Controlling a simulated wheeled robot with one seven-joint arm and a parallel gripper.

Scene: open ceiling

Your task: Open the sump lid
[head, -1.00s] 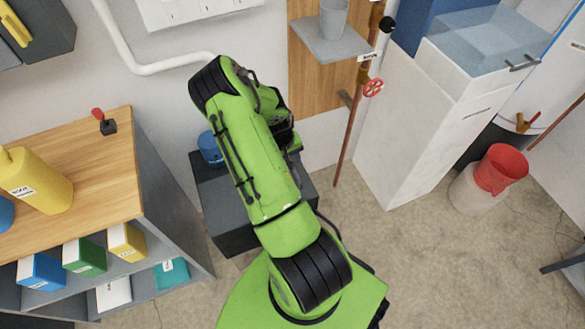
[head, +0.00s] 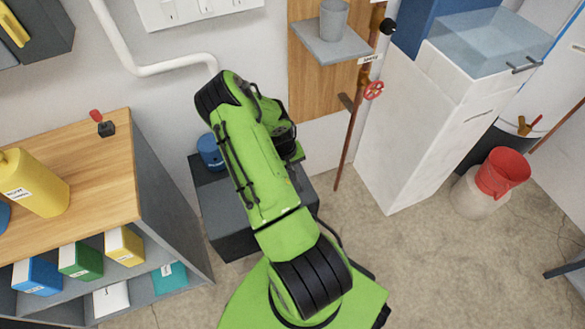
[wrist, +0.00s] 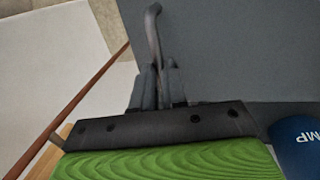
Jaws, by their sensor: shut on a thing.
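The sump looks like a dark grey box (head: 222,222) on the floor against the wall in the head view, partly hidden behind my arm. In the wrist view its flat grey lid (wrist: 235,50) fills the upper right. A bent grey handle (wrist: 153,32) stands at the lid's left side. My gripper (wrist: 158,82) is shut on the handle's lower end. The head view hides the gripper and handle behind my arm, and I cannot tell whether the lid is raised.
A blue can (head: 210,151) stands by the box's back left; a blue round thing marked "MP" (wrist: 297,135) shows at lower right in the wrist view. A wooden-topped shelf unit (head: 90,165) is left, a copper pipe (head: 347,150) and white cabinet (head: 405,140) right. Floor is clear front right.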

